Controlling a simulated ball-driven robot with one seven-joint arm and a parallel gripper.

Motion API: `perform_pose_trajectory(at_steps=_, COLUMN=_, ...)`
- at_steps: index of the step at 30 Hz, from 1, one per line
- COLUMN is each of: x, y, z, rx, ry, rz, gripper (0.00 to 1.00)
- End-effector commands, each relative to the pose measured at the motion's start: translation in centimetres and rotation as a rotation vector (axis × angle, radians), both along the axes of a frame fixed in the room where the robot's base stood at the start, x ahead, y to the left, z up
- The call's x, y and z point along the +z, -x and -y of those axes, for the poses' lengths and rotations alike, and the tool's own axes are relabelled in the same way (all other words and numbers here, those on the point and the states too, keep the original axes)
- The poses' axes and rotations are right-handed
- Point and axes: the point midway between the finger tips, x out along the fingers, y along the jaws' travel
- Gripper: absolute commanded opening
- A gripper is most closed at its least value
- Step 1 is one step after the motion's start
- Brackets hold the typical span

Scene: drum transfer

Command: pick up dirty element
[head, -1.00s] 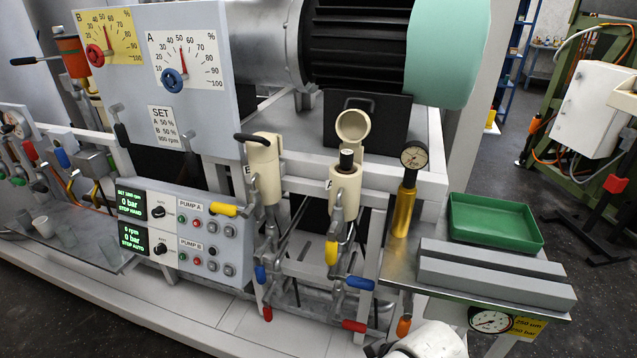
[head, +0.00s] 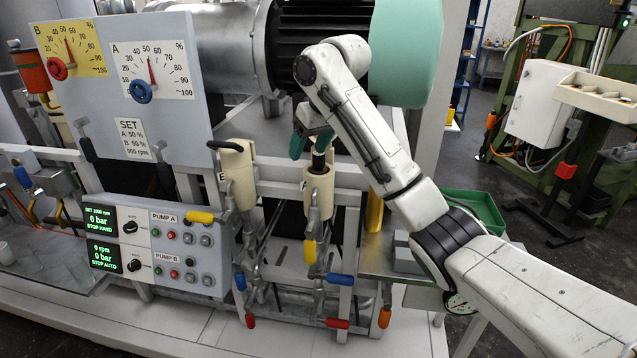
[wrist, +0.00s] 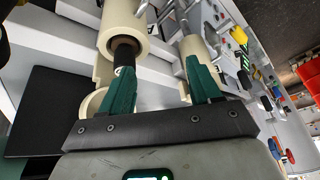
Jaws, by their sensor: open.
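The dirty element (head: 319,160) stands in the open cream housing A (head: 318,185), its dark top sticking out of the rim. In the wrist view the element (wrist: 123,52) shows as a brown and black cylinder in the cream housing (wrist: 120,22), near the tip of the left-hand green finger. My gripper (head: 309,142) is open and empty, its green fingers just above and beside the element in the head view. In the wrist view the gripper (wrist: 160,64) has its fingers wide apart. The element is not centred between them. The lower element is hidden in the housing.
Housing B (head: 237,165) stands left of housing A. In the wrist view a cream ring-shaped lid (wrist: 95,102) lies close to the left-hand finger. A green tray (head: 478,205) and metal table are partly behind my arm. Coloured valve handles (head: 341,279) hang below the housings.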

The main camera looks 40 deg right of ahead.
Motion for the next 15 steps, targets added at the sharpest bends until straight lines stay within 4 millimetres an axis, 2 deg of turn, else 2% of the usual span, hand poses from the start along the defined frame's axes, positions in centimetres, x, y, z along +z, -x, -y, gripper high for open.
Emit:
perform_pose_trajectory(at_steps=1, x=1.7, y=0.2, z=1.6, rx=-0.021, ry=0.02, rz=-0.008, gripper=0.63)
perform_pose_trajectory(at_steps=3, x=3.1, y=0.5, z=3.0, rx=-0.042, ry=0.034, rz=-0.022, gripper=0.63)
perform_pose_trajectory(at_steps=7, x=4.6, y=0.8, z=4.5, rx=-0.065, ry=0.049, rz=-0.038, gripper=0.63)
perform_pose_trajectory(at_steps=10, x=4.2, y=0.7, z=4.9, rx=-0.072, ry=0.051, rz=-0.044, gripper=0.63)
perform_pose_trajectory(at_steps=15, x=1.8, y=-0.3, z=4.9, rx=-0.072, ry=0.051, rz=-0.045, gripper=0.63)
